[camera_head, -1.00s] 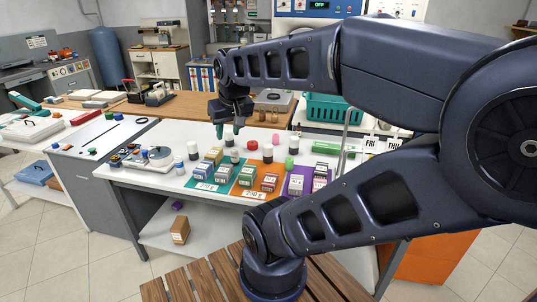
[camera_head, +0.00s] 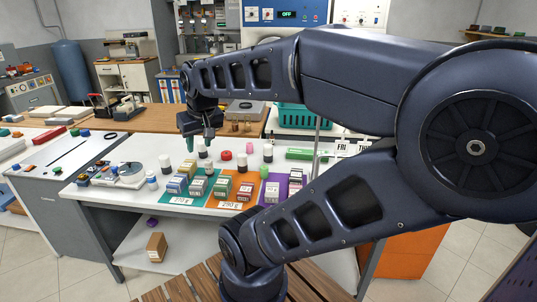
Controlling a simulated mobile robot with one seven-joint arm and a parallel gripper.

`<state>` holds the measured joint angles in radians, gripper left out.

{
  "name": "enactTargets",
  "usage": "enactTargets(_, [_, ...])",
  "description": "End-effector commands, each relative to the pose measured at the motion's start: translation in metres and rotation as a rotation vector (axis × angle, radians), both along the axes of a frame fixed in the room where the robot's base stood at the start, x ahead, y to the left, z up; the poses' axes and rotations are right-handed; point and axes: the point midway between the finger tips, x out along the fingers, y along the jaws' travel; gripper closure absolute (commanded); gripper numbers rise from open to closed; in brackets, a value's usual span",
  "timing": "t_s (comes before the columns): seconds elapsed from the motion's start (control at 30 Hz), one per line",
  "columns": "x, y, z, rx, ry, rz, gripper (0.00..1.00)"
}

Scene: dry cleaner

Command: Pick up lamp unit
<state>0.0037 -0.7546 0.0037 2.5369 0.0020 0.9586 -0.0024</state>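I cannot tell which item is the lamp unit; nothing in view is clearly a lamp. My gripper (camera_head: 199,142) hangs pointing down over the back part of the white table (camera_head: 110,193). Its two fingers look apart, with nothing visible between them. A dark-and-white cylinder (camera_head: 202,153) shows just below and behind the fingertips; I cannot tell whether they touch it. A white cylinder with a dark base (camera_head: 165,162) stands to the left. A red round item (camera_head: 226,156) and another white-and-dark cylinder (camera_head: 268,153) stand to the right.
Several small labelled boxes (camera_head: 221,186) sit on teal, orange and purple mats in front of my gripper. A round-plated device (camera_head: 131,172) is on the table's left end. A green basket (camera_head: 292,117) stands behind. A cardboard box (camera_head: 156,246) lies on the lower shelf.

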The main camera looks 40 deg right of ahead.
Motion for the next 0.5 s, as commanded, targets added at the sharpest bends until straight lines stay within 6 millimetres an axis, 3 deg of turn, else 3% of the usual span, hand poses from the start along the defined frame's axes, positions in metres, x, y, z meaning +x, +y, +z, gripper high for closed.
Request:
enactTargets(0.03, [0.0, 0.0, 0.0, 0.0, 0.0, 0.0, 0.52])
enactTargets(0.17, [0.0, 0.0, 0.0, 0.0, 0.0, 0.0, 0.27])
enactTargets(0.5, [0.0035, -0.0009, -0.0003, 0.002, -0.001, 0.004, 0.27])
